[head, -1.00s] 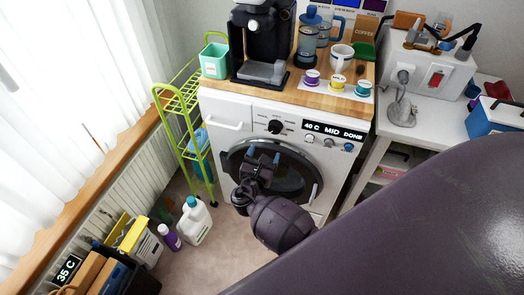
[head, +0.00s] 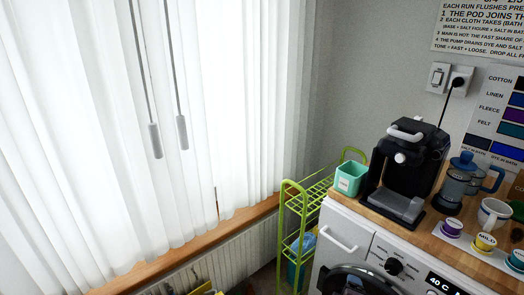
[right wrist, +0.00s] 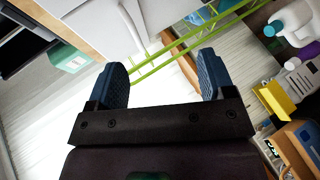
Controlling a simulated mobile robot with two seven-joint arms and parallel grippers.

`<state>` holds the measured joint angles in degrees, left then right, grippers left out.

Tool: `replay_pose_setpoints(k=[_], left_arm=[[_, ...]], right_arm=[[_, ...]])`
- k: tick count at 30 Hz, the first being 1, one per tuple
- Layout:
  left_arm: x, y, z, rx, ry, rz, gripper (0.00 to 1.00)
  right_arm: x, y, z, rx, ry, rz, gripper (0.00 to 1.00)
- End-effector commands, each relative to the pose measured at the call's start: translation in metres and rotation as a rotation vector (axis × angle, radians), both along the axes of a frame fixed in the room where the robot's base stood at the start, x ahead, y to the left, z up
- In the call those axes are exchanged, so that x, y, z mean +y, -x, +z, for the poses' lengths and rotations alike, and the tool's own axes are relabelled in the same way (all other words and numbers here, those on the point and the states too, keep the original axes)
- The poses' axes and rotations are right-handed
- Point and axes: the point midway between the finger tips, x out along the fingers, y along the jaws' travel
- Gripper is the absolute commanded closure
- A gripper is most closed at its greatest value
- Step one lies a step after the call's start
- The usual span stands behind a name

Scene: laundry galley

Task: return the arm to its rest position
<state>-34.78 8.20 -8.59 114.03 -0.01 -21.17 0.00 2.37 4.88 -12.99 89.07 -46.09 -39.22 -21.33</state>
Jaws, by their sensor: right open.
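My right gripper (right wrist: 162,80) shows only in the right wrist view. Its two dark blue fingers are spread apart with nothing between them. Beyond them are the lime green bars of a rack (right wrist: 195,38) and the white front of the washing machine (right wrist: 100,18). No arm of mine shows in the head view, and my left gripper is in neither view now.
In the head view, the washing machine (head: 343,240) carries a wooden worktop with a black coffee machine (head: 405,165), a mint tub (head: 350,179), a blue press (head: 455,184) and a mug (head: 493,214). The green rack (head: 290,190) stands beside it. In the wrist view, a white jug (right wrist: 290,22) is at right.

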Motion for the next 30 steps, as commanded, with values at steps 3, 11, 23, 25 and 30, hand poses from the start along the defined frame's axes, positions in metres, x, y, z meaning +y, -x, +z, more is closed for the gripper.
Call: replay_pose_setpoints(k=[3,11,23,25,30], left_arm=[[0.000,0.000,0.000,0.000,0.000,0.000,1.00],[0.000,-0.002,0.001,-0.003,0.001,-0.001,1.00],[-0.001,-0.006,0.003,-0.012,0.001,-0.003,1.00],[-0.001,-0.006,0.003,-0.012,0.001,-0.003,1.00],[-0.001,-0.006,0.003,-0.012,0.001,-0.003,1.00]], right_arm=[[0.006,0.024,0.003,-0.067,-0.324,-0.031,0.24],[0.002,0.100,0.019,-0.176,-0.963,-0.151,0.24],[-0.034,0.230,-0.008,-0.105,-1.127,-0.346,0.24],[-0.036,0.241,-0.013,-0.090,-1.122,-0.363,0.24],[-0.037,0.247,-0.016,-0.081,-1.119,-0.372,0.24]])
